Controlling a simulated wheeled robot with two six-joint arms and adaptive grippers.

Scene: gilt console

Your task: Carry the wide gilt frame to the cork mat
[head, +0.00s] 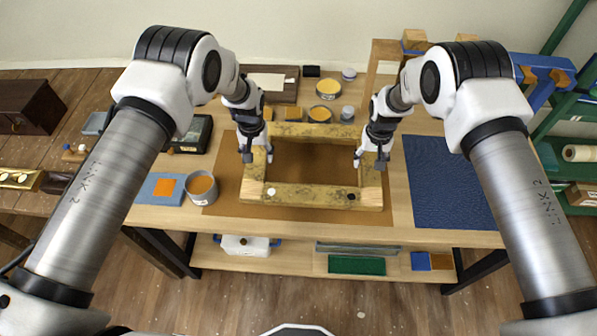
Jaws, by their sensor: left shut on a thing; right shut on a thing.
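The wide gilt frame (315,194) is a hollow rectangle of mottled gold bars in the middle of the bench. It is over a brown mat (223,200), which looks like the cork mat; I cannot tell whether it touches the mat. My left gripper (258,152) is shut on the frame's left bar. My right gripper (370,158) is shut on the frame's right bar. The fingers partly hide both side bars.
A dark blue textured mat (446,185) lies to the right. A grey pot of orange stuff (201,188) and a blue board (159,189) stand at the left. Several small tins and wood blocks are behind the frame. A wooden stand (377,75) rises at the back.

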